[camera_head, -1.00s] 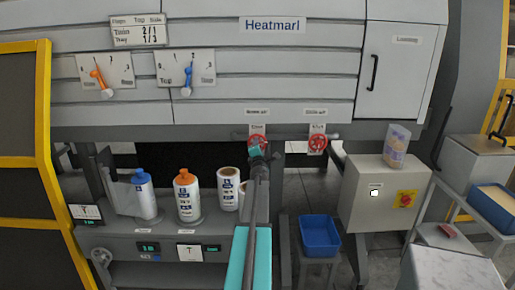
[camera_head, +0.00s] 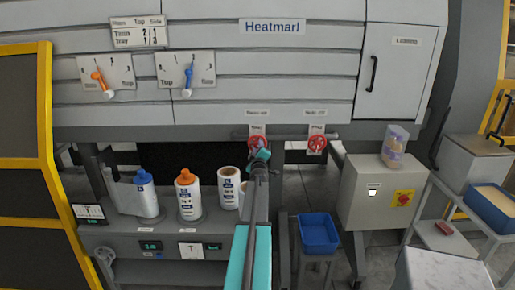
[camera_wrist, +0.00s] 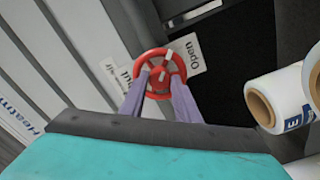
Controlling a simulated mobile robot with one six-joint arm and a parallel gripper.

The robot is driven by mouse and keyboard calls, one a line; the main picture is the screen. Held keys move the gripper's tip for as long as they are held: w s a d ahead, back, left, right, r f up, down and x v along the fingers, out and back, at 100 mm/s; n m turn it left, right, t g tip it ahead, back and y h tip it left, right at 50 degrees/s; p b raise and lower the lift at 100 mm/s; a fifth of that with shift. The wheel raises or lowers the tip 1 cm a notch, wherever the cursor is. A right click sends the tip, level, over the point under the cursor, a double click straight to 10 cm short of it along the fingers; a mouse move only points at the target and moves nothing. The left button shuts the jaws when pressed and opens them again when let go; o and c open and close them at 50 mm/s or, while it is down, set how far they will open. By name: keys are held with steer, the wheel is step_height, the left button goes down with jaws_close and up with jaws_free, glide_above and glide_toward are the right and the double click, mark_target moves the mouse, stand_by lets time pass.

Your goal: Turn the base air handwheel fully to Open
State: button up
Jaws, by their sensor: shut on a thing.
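The base air handwheel is the left of two red handwheels (camera_head: 257,141) under the machine's front; the small label above it is hard to read. In the wrist view this red wheel (camera_wrist: 160,68) fills the space between my two purple fingers. My gripper (camera_wrist: 159,84) is shut on the wheel, one finger on each side of its rim. A white mark shows on the wheel's upper rim, near the word Open on the plate (camera_wrist: 190,55) behind. The other word on the plate is partly hidden by the wheel. In the head view my gripper (camera_head: 260,154) covers the wheel's lower part.
A second red handwheel (camera_head: 317,143) sits close to the right. Several white bottles and rolls stand on the shelf below left, including an orange-capped bottle (camera_head: 188,195). A grey control box (camera_head: 360,195) and a blue bin (camera_head: 318,232) stand to the right.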

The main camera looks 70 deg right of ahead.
steer(key=m+p, duration=0.1)
steer(key=m, duration=0.2)
steer(key=m+p, duration=0.2)
steer(key=m, duration=0.1)
steer(key=m+p, duration=0.1)
steer(key=m, duration=0.1)
steer(key=shift+s+d+r+m, duration=0.15)
steer(key=shift+s+m, duration=0.1)
steer(key=shift+m, duration=0.15)
steer(key=o, duration=1)
steer(key=shift+o, duration=0.2)
steer(key=shift+w, duration=0.15)
steer(key=shift+a, duration=0.3)
steer(key=b+v, duration=0.2)
steer(key=v, duration=1.1)
steer(key=shift+s+b, duration=0.25)
steer(key=shift+b, duration=0.15)
